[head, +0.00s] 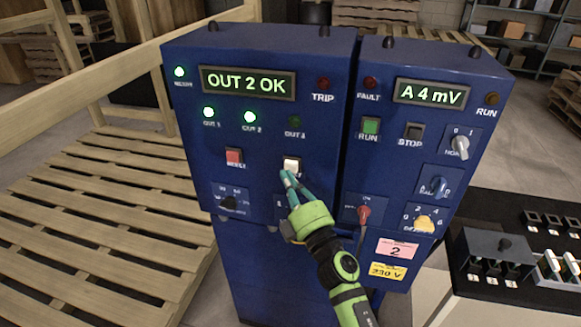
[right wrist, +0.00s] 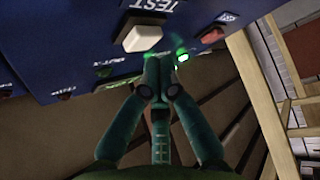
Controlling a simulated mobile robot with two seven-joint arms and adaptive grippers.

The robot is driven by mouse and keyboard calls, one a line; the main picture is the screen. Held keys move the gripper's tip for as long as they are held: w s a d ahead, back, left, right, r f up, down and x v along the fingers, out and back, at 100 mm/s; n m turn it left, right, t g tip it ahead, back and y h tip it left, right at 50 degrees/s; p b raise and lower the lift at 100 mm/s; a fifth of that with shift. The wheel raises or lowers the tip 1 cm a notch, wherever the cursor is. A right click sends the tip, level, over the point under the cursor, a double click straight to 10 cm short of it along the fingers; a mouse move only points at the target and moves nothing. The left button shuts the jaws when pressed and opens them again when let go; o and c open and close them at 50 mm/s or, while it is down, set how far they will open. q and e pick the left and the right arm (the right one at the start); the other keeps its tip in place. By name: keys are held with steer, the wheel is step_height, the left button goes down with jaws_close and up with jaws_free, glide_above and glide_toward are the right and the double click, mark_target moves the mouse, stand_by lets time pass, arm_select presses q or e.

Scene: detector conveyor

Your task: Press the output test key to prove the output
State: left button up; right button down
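The output test key is a white button (head: 291,165) on the blue left cabinet, below the OUT lamps; the right wrist view shows it as a white key (right wrist: 142,38) beside the word TEST. The cabinet's display (head: 248,83) reads OUT 2 OK. The OUT 1 lamp (head: 208,113) and OUT 2 lamp (head: 250,117) are lit green; the OUT 3 lamp (head: 293,122) is dark. My right gripper (head: 286,175) has its fingertips together just below the key. In the wrist view its shut fingertips (right wrist: 158,68) appear apart from the key. My left gripper is not in view.
The red reset button (head: 234,157) is left of the key. The right cabinet's display (head: 428,93) reads A 4 mV, above a green RUN button (head: 370,126) and several knobs.

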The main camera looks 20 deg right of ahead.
steer(key=s+a, duration=0.1)
steer(key=s, duration=0.1)
steer(key=s+a, duration=0.2)
steer(key=shift+s, duration=0.1)
stand_by(0.3)
steer(key=shift+d+f, duration=0.1)
stand_by(0.5)
